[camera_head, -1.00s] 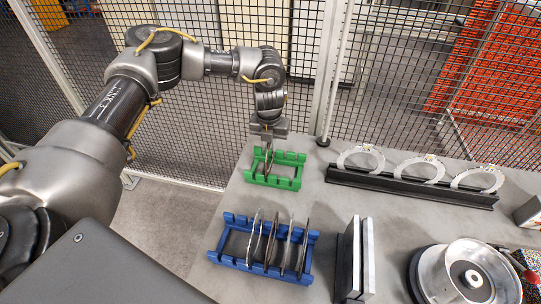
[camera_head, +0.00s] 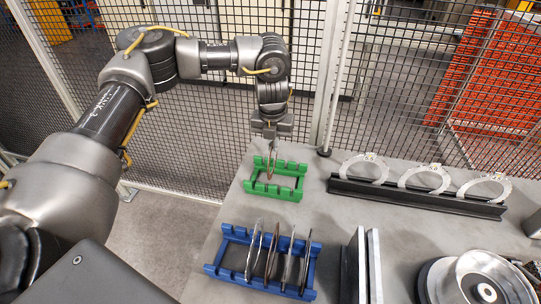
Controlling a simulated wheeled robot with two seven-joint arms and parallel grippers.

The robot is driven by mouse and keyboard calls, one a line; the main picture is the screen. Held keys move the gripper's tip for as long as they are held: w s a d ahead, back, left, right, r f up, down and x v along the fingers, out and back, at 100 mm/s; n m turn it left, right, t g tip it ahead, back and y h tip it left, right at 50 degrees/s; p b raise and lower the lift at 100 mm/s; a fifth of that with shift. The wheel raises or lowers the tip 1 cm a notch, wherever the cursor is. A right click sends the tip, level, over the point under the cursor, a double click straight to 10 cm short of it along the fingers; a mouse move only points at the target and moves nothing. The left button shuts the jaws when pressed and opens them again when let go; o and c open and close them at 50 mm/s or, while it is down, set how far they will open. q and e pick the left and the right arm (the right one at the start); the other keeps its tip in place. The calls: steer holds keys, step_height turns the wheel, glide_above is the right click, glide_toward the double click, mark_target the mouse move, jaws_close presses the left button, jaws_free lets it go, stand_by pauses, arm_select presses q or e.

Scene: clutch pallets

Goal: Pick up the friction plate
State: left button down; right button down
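My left gripper (camera_head: 271,142) points down over the green rack (camera_head: 287,192) near the table's far left corner. It appears shut on a thin friction plate (camera_head: 271,163), seen nearly edge-on and upright. The plate's lower part is at or just above the rack's slots; I cannot tell whether it touches. The blue rack (camera_head: 226,272) nearer to me holds several thin upright plates (camera_head: 289,262). My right gripper is not in view.
A black rail (camera_head: 420,200) with white rings (camera_head: 424,177) stands at the back right. Dark and white upright slabs (camera_head: 374,265) and a round metal housing (camera_head: 480,280) stand at the front right. Mesh fencing (camera_head: 190,130) rises behind the table. The table between is clear.

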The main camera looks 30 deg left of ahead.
arm_select(q)
steer(key=s+d+r+b, duration=0.3)
steer(key=d+r, duration=0.5)
steer(key=d, duration=0.4)
steer(key=shift+s+d+r+b, duration=0.2)
steer(key=shift+s+r+b, duration=0.2)
steer(key=shift+s, duration=0.3)
